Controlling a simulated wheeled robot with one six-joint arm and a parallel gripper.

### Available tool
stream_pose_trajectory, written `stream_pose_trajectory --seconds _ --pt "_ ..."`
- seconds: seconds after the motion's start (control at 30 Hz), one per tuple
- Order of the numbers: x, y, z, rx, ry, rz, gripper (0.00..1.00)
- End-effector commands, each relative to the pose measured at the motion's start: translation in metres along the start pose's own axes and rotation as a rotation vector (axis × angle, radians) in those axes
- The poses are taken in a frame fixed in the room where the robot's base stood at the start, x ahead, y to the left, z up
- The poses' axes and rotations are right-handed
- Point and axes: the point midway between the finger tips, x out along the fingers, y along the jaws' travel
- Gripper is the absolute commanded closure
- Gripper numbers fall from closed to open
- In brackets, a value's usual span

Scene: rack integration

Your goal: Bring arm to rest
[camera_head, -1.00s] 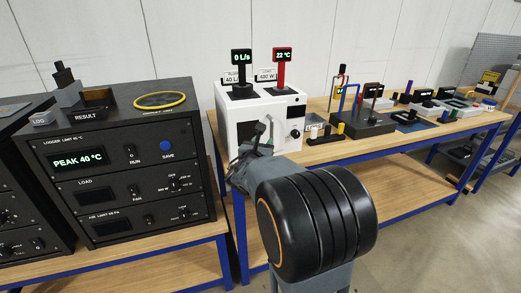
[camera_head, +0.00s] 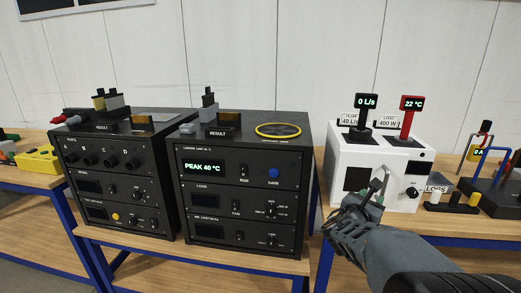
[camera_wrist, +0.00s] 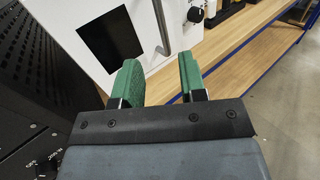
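My gripper (camera_head: 372,192) is in front of the white box (camera_head: 402,188) in the head view, with my forearm reaching in from the lower right. In the wrist view my gripper (camera_wrist: 158,84) shows two green-lined fingers standing apart, with nothing between them. The white box's front (camera_wrist: 85,32), with its dark window and metal handle (camera_wrist: 161,27), lies just beyond the fingers. Whether a finger touches the box I cannot tell.
A black logger rack (camera_head: 242,260) reading PEAK 40 °C stands left of the white box, and another black rack (camera_head: 120,215) stands further left. A wooden bench top (camera_wrist: 235,30) with a blue edge extends to the right. Bare floor (camera_wrist: 290,110) shows at right.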

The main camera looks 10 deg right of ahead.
Motion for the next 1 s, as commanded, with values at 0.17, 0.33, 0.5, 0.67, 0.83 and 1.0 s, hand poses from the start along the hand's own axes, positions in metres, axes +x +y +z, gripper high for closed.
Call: stream_pose_trajectory --seconds 0.17,0.33,0.5,0.67,0.83,1.0 --pt "-0.006 -0.029 -0.030 0.286 0.123 -0.170 0.61" --pt "-0.042 -0.064 -0.064 0.724 0.278 -0.472 0.61" --pt "-0.100 -0.073 -0.087 1.161 0.418 -0.791 0.61" --pt "-0.161 -0.059 -0.096 1.512 0.555 -1.087 0.61" --pt "-0.219 -0.033 -0.088 1.771 0.709 -1.347 0.61" --pt "-0.261 -0.011 -0.065 1.898 0.872 -1.483 0.61"
